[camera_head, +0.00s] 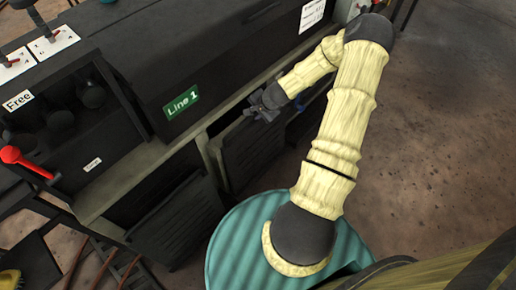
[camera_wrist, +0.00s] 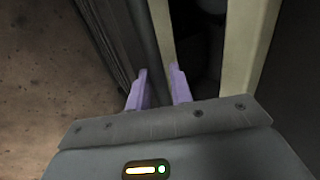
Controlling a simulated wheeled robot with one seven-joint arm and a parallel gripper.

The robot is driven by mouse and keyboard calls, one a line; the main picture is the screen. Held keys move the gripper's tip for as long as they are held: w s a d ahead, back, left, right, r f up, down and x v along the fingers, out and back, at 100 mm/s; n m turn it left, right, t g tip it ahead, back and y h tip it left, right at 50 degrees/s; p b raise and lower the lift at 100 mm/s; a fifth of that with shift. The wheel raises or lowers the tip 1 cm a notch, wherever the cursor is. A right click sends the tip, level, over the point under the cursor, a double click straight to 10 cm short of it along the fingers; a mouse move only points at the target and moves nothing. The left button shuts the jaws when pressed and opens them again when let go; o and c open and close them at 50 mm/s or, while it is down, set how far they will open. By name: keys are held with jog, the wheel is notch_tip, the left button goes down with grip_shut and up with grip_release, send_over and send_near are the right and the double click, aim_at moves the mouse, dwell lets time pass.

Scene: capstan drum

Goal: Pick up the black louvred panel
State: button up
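A black louvred panel (camera_head: 252,152) stands upright at the lower front of the dark machine in the head view, below my gripper. A second dark louvred panel (camera_head: 178,226) is farther left along the same front. My gripper (camera_head: 262,107) is near the top edge of the first panel. In the wrist view, the two purple fingers (camera_wrist: 158,88) are apart. A dark ribbed panel (camera_wrist: 112,38) runs up to them from the upper left, its edge near the finger gap. I cannot tell whether the fingers touch it.
The machine has a pale frame (camera_wrist: 245,45) beside a dark opening. A "Line 1" sign (camera_head: 181,102) is on its casing. A red-knobbed lever (camera_head: 28,162) sticks out at left. Bare brown floor (camera_head: 440,150) lies open at right.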

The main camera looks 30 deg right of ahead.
dwell(0.5)
grip_shut()
dwell(1.2)
jog(key=shift+w+r, duration=0.1)
